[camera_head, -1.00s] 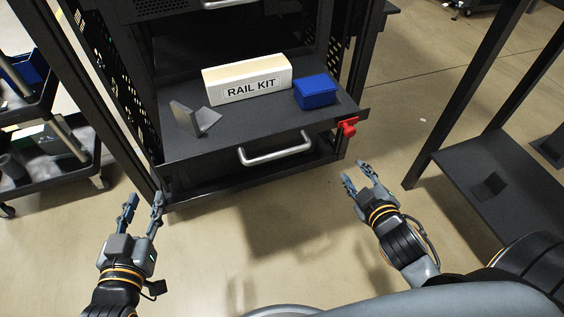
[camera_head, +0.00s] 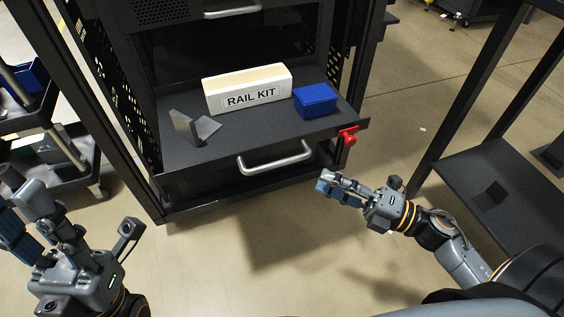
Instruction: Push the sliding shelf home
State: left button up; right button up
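The sliding shelf (camera_head: 238,146) is a dark flat shelf standing out from the front of the black rack (camera_head: 121,120). It has a silver bar handle (camera_head: 275,160) on its front and a red latch (camera_head: 348,136) at its right front corner. My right gripper (camera_head: 328,182) is just in front of and below the shelf's right front part, apart from the handle. Its fingers are seen nearly edge-on, so their gap is unclear. My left gripper (camera_head: 24,218) is at the lower left, away from the shelf, with its fingers apart and nothing between them.
On the shelf are a white RAIL KIT box (camera_head: 246,92), a blue box (camera_head: 316,101) and a grey angled bracket (camera_head: 195,128). A black cart (camera_head: 78,165) stands left, a dark table (camera_head: 480,190) right. Open floor lies before the rack.

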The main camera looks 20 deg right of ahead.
aim_at(282, 161)
jog(key=x, duration=1.1)
jog(key=shift+d+b, duration=0.1)
jog(key=shift+b, duration=0.2)
grip_shut()
